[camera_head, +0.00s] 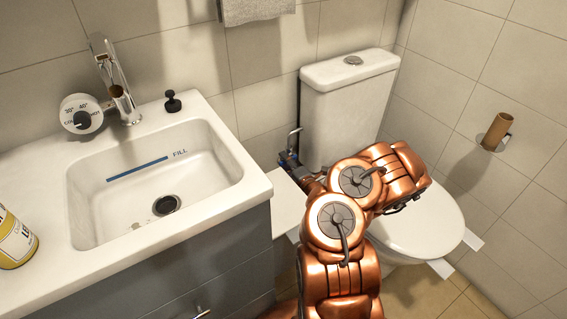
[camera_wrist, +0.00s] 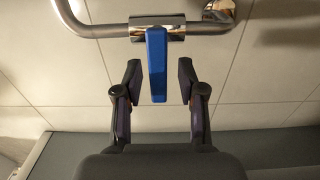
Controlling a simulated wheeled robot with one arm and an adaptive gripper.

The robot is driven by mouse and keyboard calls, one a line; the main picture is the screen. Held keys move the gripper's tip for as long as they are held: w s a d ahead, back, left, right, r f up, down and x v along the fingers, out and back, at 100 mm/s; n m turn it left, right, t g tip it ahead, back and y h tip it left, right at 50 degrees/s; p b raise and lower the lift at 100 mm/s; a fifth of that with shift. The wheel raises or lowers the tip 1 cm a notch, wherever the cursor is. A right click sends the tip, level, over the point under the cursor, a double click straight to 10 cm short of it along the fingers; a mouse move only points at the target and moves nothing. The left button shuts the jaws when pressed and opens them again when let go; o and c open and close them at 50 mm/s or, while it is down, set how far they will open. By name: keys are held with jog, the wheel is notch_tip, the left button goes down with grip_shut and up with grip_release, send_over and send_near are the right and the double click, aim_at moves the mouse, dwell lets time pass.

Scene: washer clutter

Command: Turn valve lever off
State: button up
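The valve lever (camera_wrist: 157,68) is a blue handle on a chrome valve body (camera_wrist: 157,22) in a chrome pipe, in the wrist view. My gripper (camera_wrist: 158,82) is open. Its two dark fingers stand on either side of the lever, with a visible gap on each side. In the head view, a small blue and dark part of the valve (camera_head: 290,159) shows between the sink cabinet and the toilet. My copper-coloured arm hides most of that area, and my fingers cannot be made out there.
A toilet (camera_head: 345,115) stands to the right of the valve, partly behind my arm. A white sink (camera_head: 130,195) on a grey cabinet (camera_head: 225,270) is on the left. A tiled wall lies behind. A paper roll tube (camera_head: 497,130) is on the right wall.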

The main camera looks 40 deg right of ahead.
jog(key=shift+a, duration=0.1)
jog(key=s, duration=1.2)
jog(key=shift+a, duration=0.35)
dwell(0.4)
dwell(0.5)
